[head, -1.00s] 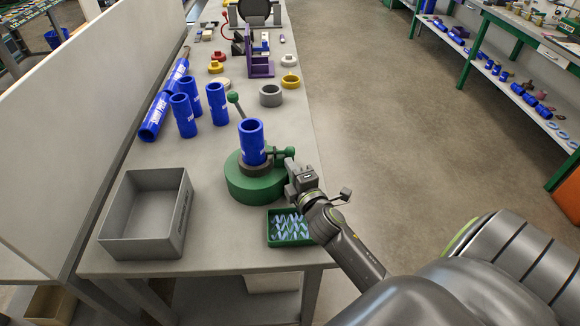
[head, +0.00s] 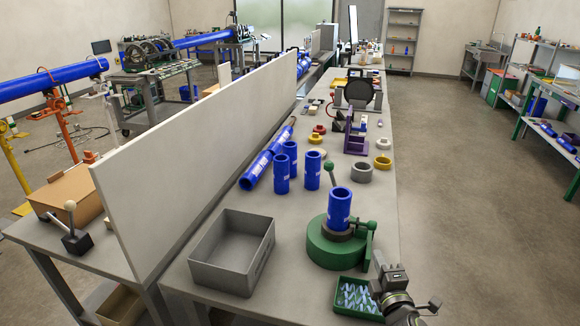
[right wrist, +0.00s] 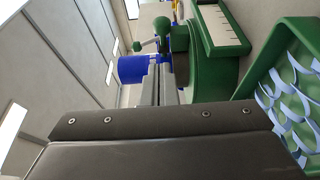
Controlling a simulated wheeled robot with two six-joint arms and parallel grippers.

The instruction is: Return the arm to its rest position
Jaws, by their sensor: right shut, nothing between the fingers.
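My right gripper (head: 388,274) is shut and empty at the near right edge of the bench, just right of the green clamp fixture (head: 328,252) and beside the small green tray (head: 340,306). A blue pipe piece (head: 340,208) stands upright in the fixture. A green-knobbed lever (head: 329,168) rises behind it, and a green clamp handle (head: 366,226) sticks out on its right. In the right wrist view the closed fingers (right wrist: 158,82) point toward the fixture and the blue piece (right wrist: 132,68). My left gripper is not in view.
The tray holds pale blue curled shavings (head: 357,296). A grey open bin (head: 232,252) stands left of the fixture. Several blue pipe pieces (head: 283,174) stand behind. A grey ring (head: 362,173) and a yellow ring (head: 383,162) lie farther back.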

